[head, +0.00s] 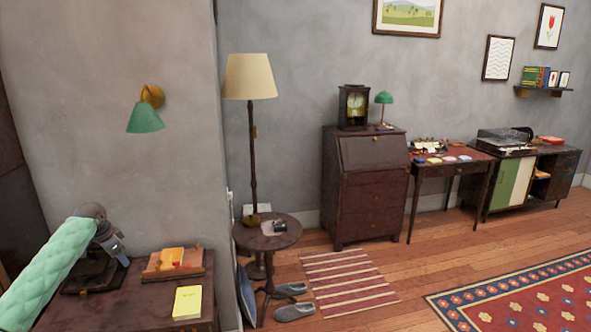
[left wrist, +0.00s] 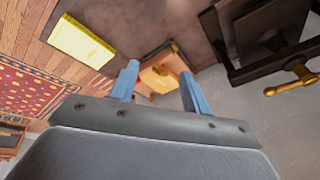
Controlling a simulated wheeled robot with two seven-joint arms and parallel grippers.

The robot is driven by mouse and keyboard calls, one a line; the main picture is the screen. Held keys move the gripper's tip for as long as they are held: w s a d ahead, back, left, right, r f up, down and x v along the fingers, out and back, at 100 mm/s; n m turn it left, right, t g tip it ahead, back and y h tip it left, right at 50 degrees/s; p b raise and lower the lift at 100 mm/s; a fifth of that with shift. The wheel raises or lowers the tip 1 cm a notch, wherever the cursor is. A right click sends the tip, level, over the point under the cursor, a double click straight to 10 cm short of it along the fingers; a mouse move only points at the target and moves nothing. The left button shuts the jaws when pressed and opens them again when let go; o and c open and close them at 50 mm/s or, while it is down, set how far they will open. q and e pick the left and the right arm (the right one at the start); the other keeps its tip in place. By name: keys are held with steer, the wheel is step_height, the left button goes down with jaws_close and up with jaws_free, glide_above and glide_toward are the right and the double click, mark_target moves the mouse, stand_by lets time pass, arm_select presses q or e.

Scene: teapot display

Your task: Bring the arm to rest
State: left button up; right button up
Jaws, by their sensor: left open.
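My left arm, in a pale green quilted sleeve, comes in from the left in the head view. Its gripper (head: 121,257) hangs above the dark wooden table top (head: 140,308), near a black stand-like object (head: 92,272). In the left wrist view the two blue fingers of the left gripper (left wrist: 160,74) are spread apart with nothing held between them. Beyond the gap shows a wooden tray (left wrist: 178,62) with an orange-yellow item. My right gripper is in neither view.
On the table, the wooden tray (head: 155,273) and a yellow book (head: 187,303) lie right of the gripper. The wrist view shows a brass crank (left wrist: 292,82) on a dark device close by. A wall with a green lamp (head: 145,118) rises behind.

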arm_select(q)
steer(key=d+r+n+t+y, duration=0.2)
steer(key=d+n+t, duration=0.1)
steer(key=d, duration=0.8)
steer(key=s+d+f+t, duration=0.1)
steer(key=s+d+f, duration=0.95)
steer(key=d, duration=0.35)
steer(key=s+d+f+g, duration=0.2)
steer(key=s+d+f, duration=0.3)
steer(key=s+f, duration=0.5)
steer(key=s+d+f+n+g+h, duration=0.1)
steer(key=s+d+f, duration=0.5)
steer(key=s, duration=1.5)
steer(key=s+d+f+n+g+h, duration=0.1)
steer(key=s+d+f+g, duration=0.2)
steer(key=s+f, duration=1.1)
steer(key=s+d, duration=0.1)
steer(key=d, duration=0.2)
steer(key=shift+s+f+g, duration=0.15)
steer(key=shift+f+g, duration=0.15)
steer(key=shift+f, duration=0.1)
steer(key=shift+c, duration=0.2)
